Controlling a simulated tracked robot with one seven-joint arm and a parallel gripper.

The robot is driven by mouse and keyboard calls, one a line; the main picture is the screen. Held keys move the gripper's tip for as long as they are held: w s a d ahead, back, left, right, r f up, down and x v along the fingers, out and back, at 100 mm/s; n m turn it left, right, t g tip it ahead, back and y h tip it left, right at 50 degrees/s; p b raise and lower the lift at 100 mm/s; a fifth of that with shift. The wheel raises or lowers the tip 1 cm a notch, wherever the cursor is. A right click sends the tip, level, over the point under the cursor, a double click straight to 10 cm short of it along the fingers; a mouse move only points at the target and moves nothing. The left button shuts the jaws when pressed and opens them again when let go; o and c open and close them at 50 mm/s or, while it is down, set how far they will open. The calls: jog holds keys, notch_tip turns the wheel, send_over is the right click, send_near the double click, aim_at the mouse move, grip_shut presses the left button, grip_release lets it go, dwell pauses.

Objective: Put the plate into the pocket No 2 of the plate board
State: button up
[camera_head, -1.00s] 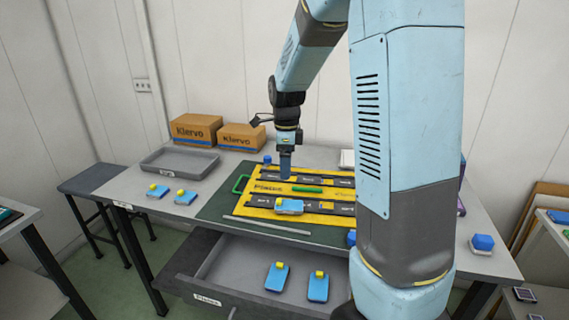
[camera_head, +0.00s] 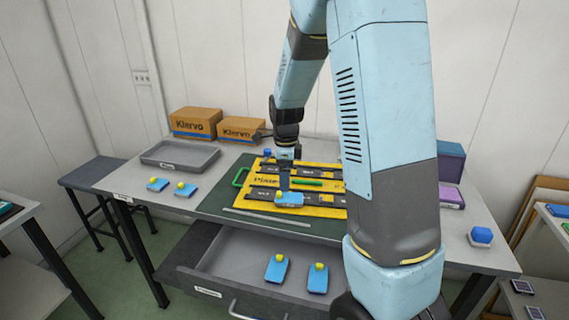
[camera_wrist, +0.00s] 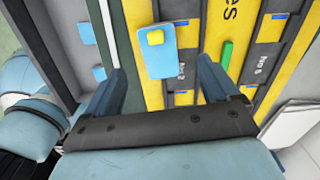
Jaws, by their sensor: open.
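The yellow plate board (camera_head: 262,185) lies on a dark green mat, with dark strips of labelled pockets. A light blue plate (camera_head: 289,200) with a yellow knob lies on the board's front strip. In the wrist view, the plate (camera_wrist: 158,62) sits slightly askew beside the "No 2" label, overlapping the dark strip (camera_wrist: 182,82) and the yellow edge. Whether it is seated in a pocket I cannot tell. My gripper (camera_head: 284,186) is open above and just behind the plate.
Two more blue plates lie on the table left (camera_head: 158,185), and two in the open drawer (camera_head: 240,250). A grey tray (camera_head: 180,165) and cardboard boxes (camera_head: 195,122) stand at the back left. A green handle (camera_head: 240,177) is at the board's left; blue-topped items stand around.

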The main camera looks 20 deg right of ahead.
aim_at(288, 200)
notch_tip(288, 200, down, 7)
jog(key=shift+f, duration=0.15)
dwell(0.4)
jog(key=c, duration=1.2)
jog(key=shift+s, duration=0.9)
jog(key=o, duration=1.2)
jog(key=shift+r, duration=6.9)
